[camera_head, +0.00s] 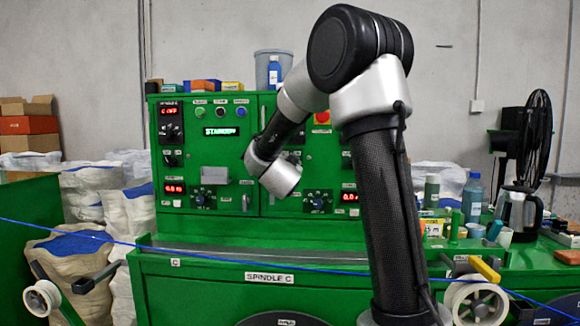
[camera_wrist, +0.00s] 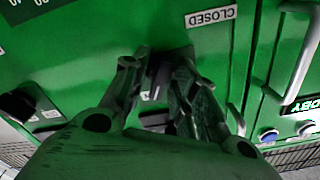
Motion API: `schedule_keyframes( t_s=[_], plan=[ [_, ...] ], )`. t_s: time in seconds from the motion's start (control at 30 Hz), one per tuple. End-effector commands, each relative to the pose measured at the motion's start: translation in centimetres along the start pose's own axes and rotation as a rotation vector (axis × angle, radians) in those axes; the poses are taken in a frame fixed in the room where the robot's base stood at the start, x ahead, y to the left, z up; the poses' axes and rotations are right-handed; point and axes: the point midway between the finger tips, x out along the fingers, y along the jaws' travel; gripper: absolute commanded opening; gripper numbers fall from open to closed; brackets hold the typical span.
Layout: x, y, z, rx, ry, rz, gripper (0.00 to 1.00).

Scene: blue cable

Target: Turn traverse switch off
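In the head view, the green control panel (camera_head: 222,160) carries several switches. A black switch (camera_head: 172,158) sits at its left; I cannot read its label, so I cannot tell which one is the traverse switch. My arm's end is in front of the panel's middle, and my gripper is hidden behind it there. In the wrist view, my gripper (camera_wrist: 160,62) has its fingers apart, close to the panel. A dark part (camera_wrist: 158,112) shows between the fingers; whether they touch it is unclear. A black knob (camera_wrist: 18,104) is at the left.
A "CLOSED" label (camera_wrist: 211,16) is above the fingers in the wrist view. A metal handle (camera_wrist: 296,52) and a blue button (camera_wrist: 268,136) are at the right. A blue cable (camera_head: 205,258) crosses low in front of the machine. A red button (camera_head: 322,117) is beside my arm.

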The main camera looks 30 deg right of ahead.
Motion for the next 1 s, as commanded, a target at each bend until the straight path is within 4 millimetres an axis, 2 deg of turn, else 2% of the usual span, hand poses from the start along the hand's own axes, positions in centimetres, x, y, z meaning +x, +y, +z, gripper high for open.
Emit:
schedule_keyframes(
  t_s=[0.03,0.1,0.13,0.57,0.77,1.0],
  plan=[
    [-0.01,0.00,0.00,0.000,0.000,0.000,0.14],
    [0.00,0.00,-0.01,0.000,0.000,0.000,0.01],
    [0.00,0.00,-0.01,0.000,0.000,0.000,0.00],
    [0.02,-0.02,0.00,-0.039,0.000,0.000,0.00],
    [0.04,-0.03,-0.01,-0.146,0.001,0.000,0.00],
    [0.04,-0.06,-0.02,-0.354,0.001,0.000,0.00]
  ],
)
